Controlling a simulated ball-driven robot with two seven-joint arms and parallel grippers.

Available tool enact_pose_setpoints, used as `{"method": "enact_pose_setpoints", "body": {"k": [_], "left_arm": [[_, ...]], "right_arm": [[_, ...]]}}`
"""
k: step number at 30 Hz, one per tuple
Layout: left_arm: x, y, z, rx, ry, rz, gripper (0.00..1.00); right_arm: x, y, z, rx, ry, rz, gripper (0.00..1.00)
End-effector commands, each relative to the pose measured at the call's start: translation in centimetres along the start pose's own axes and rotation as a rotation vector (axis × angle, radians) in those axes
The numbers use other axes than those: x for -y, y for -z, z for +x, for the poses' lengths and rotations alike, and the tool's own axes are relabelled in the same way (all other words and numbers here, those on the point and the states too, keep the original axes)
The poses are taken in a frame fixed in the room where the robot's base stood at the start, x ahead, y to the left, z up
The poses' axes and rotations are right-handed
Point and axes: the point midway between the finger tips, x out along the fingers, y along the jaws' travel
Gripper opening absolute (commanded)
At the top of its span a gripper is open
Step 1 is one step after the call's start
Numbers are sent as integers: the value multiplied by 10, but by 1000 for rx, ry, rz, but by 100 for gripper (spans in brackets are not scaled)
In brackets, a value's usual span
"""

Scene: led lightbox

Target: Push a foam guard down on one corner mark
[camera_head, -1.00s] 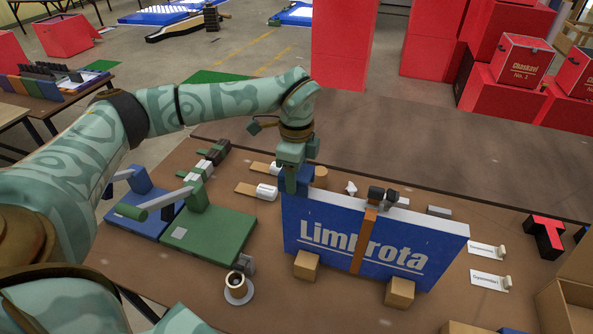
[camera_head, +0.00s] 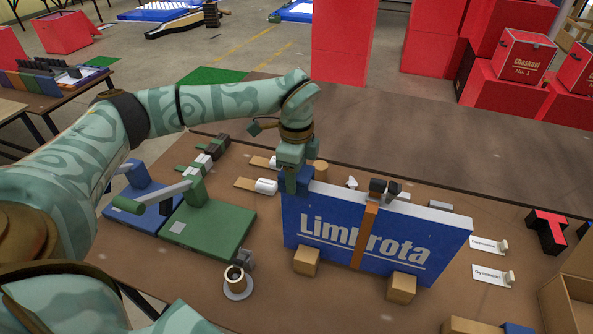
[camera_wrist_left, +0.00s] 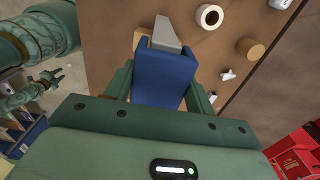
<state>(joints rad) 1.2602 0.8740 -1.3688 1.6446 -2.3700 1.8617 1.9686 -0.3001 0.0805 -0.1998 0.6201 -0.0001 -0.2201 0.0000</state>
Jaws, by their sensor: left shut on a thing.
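The blue lightbox (camera_head: 340,232) with the name "Limbrota" stands upright on the brown table, held in wooden foot blocks (camera_head: 307,261). My left gripper (camera_head: 291,178) is at its top left corner. It is shut on a blue foam guard (camera_wrist_left: 163,78), which shows between its two fingers in the left wrist view. In the head view the gripper partly hides the guard, and I cannot tell how fully it sits on the corner. A pale wedge (camera_wrist_left: 166,35) sticks out beyond the guard. My right gripper (camera_wrist_left: 45,82) shows small at the left of the wrist view.
An orange-brown strap (camera_head: 364,238) with dark blocks on top (camera_head: 384,189) crosses the lightbox. Green (camera_head: 210,231) and blue lever presses stand to its left, with a cup on a saucer (camera_head: 238,285) in front. An open carton (camera_head: 570,300) is at the right edge.

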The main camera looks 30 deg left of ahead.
Motion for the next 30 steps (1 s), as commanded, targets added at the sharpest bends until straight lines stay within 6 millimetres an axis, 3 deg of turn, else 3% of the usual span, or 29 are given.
{"method": "enact_pose_setpoints", "body": {"k": [21, 22, 24, 30], "left_arm": [[0, 0, 18, 0, 0, 0, 30], [0, 0, 18, 0, 0, 0, 57], [0, 0, 18, 0, 0, 0, 76], [0, 0, 17, 0, 0, 0, 80]], "right_arm": [[1, -2, 11, 2, 1, 0, 36], [1, -2, 11, 2, 1, 0, 36], [1, -2, 11, 2, 1, 0, 36], [1, -2, 11, 2, 1, 0, 36]]}}
